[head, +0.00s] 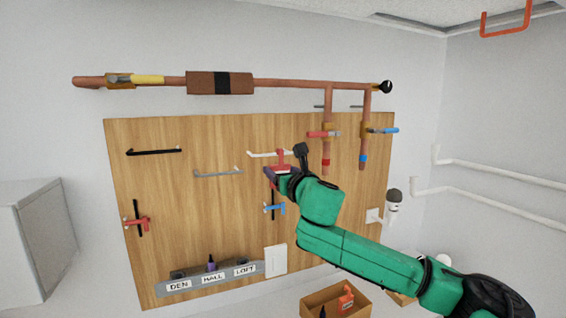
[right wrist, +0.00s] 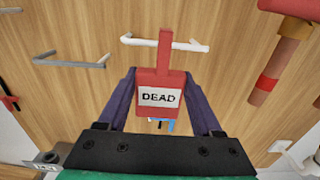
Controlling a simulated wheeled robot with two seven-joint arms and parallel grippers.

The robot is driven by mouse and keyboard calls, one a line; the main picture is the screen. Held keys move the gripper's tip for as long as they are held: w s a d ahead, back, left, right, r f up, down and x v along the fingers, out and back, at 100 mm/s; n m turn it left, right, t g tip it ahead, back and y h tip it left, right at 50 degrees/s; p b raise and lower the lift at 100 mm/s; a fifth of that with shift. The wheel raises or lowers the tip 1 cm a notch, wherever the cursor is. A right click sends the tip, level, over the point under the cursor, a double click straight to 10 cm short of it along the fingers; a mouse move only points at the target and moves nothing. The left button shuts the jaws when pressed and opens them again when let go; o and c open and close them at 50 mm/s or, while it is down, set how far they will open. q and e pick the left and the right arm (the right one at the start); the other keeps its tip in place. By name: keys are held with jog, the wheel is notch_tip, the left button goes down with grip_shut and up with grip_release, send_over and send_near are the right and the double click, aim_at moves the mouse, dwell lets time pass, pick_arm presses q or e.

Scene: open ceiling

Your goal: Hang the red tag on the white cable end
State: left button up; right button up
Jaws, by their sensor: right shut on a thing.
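The red tag (right wrist: 158,78), with a white label reading DEAD, is held upright between the fingers of my right gripper (right wrist: 160,88). In the head view the red tag (head: 282,163) shows at the tip of my right gripper (head: 272,172), in front of the board. The white cable end (right wrist: 140,40) is a bent bar sticking out from the board. The tag's narrow top crosses in front of it in the right wrist view. The cable end (head: 256,153) is partly covered by the tag in the head view. I cannot tell whether they touch. My left gripper is out of view.
A grey cable end (head: 217,174) and a black one (head: 154,152) are to the left on the wooden board (head: 180,235). Another red piece (head: 137,223) and a blue one (head: 273,209) hang lower. Copper pipes (head: 300,84) with valves run above and right.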

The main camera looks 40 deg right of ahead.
jog(key=shift+w+d+r+p, duration=0.15)
jog(key=shift+w+r+p, duration=0.2)
jog(key=shift+w+r, duration=0.1)
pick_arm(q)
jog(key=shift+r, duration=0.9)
pick_arm(e)
jog(key=shift+f+x, duration=0.2)
jog(key=shift+x, duration=1.05)
jog(key=shift+f+x, duration=0.2)
jog(key=shift+x, duration=1)
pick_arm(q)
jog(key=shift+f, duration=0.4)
pick_arm(e)
jog(key=shift+f, duration=0.75)
jog(key=o, duration=1.6)
jog(key=shift+c, duration=0.2)
